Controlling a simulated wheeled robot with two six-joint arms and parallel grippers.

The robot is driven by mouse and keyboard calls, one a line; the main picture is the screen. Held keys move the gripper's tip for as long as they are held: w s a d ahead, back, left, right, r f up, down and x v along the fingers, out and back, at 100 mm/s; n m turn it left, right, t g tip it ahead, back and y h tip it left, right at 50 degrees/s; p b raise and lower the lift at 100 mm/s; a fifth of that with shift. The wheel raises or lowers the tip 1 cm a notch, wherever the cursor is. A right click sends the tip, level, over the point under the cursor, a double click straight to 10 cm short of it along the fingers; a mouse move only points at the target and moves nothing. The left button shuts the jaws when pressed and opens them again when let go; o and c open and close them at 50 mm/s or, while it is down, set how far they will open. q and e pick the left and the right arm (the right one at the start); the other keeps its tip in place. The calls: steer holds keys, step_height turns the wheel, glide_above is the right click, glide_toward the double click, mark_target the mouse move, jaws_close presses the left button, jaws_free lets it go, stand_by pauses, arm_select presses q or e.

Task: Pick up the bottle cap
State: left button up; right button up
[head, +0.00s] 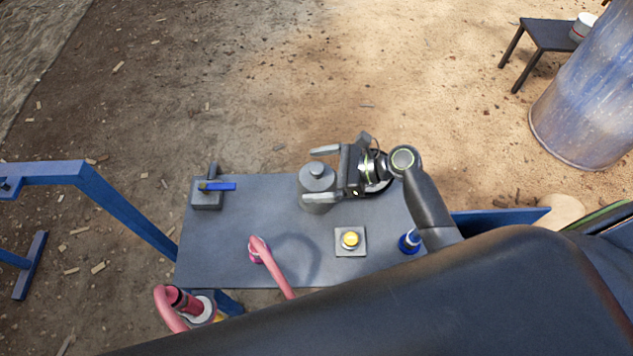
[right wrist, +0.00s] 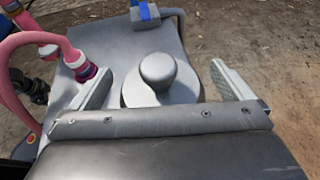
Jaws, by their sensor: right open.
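A grey bottle (head: 318,205) stands upright on the dark table. Its cap (head: 316,169) has a round knob on top; cap and knob also show in the right wrist view (right wrist: 157,70), between the fingers. My right gripper (head: 317,174) is open, with one finger on the far side of the cap and one on the near side. In the right wrist view the fingers stand apart left and right of the cap, with gaps visible. The lower bottle is partly hidden by the near finger. My left gripper is not in view.
The table (head: 225,260) also carries a blue-handled valve (head: 207,193), a pink hose (head: 270,263), a yellow button (head: 350,239) on a grey plate and a blue fitting (head: 409,242). A blue frame (head: 120,205) stands at left. A bench (head: 552,36) is far right.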

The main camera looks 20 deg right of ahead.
steer(key=shift+w+a+f, duration=0.1)
steer(key=shift+a+f, duration=0.05)
steer(key=shift+a, duration=0.15)
steer(key=shift+c, duration=0.3)
steer(key=c, duration=0.9)
